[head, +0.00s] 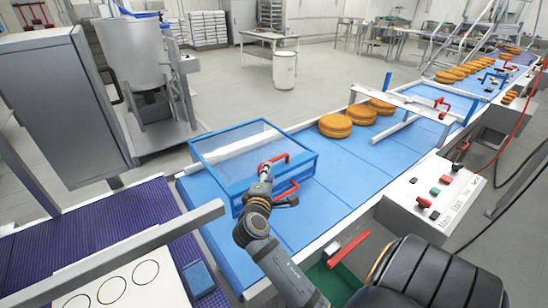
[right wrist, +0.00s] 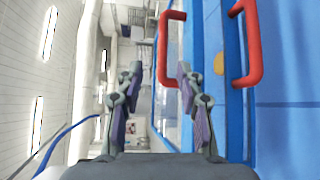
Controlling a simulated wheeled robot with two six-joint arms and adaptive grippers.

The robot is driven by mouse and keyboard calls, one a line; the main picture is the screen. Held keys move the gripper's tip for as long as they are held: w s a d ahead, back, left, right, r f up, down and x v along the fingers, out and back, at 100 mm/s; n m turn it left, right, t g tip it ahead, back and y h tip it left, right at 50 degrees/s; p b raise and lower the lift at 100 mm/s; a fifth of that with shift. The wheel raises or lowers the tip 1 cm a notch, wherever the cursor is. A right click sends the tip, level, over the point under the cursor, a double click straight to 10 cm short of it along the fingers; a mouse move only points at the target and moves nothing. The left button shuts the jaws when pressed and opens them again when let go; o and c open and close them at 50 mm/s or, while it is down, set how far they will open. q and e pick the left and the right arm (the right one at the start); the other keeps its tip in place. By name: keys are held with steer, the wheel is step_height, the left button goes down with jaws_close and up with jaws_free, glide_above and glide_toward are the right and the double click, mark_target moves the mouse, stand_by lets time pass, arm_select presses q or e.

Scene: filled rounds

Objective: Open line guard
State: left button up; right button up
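The line guard (head: 236,182) is a clear box-like cover with a blue frame, sitting low over the blue conveyor belt. Its lid looks down. One red handle (head: 279,160) is at its upper right edge and a second red handle (head: 288,190) is lower on the near right side. Both handles also show in the right wrist view, one ahead (right wrist: 165,50) and one to the right (right wrist: 256,45). My right gripper (head: 265,172) is at the guard's edge beside the handles. Its fingers (right wrist: 160,75) are apart with nothing visibly held. Whether it touches a handle is unclear. My left gripper is out of view.
Round filled cakes (head: 335,126) stand on the belt beyond the guard, with more farther up. A white control box (head: 432,193) with buttons is at the right. A steel mixer tank (head: 140,65) stands behind. A purple belt (head: 105,220) lies at the left.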

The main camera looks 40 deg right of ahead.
mark_target(274, 159)
steer(key=p+x, duration=0.1)
steer(key=x, duration=0.3)
steer(key=shift+w+d, duration=0.2)
steer(key=shift+d, duration=0.15)
steer(key=x, duration=0.1)
steer(key=p+x, duration=0.1)
steer(key=x, duration=0.3)
steer(key=shift+s+f, duration=0.1)
steer(key=shift+f, duration=0.15)
steer(key=shift+d, duration=0.1)
steer(key=shift+d+f, duration=0.1)
steer(key=c, duration=0.3)
jaws_close()
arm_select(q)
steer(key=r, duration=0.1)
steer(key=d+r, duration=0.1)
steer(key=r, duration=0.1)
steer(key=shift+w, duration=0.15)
